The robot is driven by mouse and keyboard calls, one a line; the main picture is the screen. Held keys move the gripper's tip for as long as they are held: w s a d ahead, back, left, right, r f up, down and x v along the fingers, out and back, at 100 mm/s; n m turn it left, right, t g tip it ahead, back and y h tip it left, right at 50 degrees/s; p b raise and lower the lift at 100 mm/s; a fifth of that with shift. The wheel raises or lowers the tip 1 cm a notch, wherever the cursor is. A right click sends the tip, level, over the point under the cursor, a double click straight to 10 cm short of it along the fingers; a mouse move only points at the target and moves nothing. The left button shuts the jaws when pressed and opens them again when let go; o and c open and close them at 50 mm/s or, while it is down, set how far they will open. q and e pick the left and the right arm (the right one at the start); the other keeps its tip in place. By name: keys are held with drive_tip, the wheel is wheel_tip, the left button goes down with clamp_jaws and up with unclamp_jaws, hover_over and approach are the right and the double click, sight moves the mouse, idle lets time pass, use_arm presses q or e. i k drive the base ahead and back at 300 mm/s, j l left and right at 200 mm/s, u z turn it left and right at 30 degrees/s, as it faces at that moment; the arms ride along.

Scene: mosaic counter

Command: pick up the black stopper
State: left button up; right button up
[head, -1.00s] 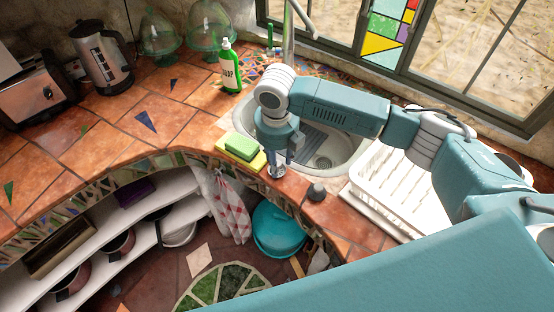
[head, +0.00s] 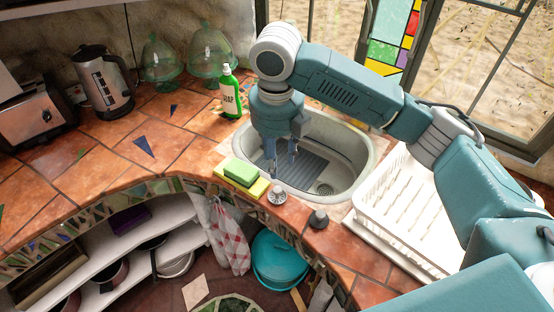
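The black stopper (head: 318,219) stands on the tiled counter in front of the sink, with its small knob upward. My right gripper (head: 283,166) points down over the near left side of the sink basin, left of and behind the stopper and apart from it. Its two fingers are spread, with nothing visible between them. My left gripper is not in the head view.
A round silver strainer (head: 277,195) sits on the counter left of the stopper, near the gripper. Green and yellow sponges (head: 243,174) lie further left. A white dish rack (head: 400,205) stands right of the sink (head: 352,165). The counter's front edge is close to the stopper.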

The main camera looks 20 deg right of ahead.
sight(320, 219)
drive_tip(key=z, duration=0.9)
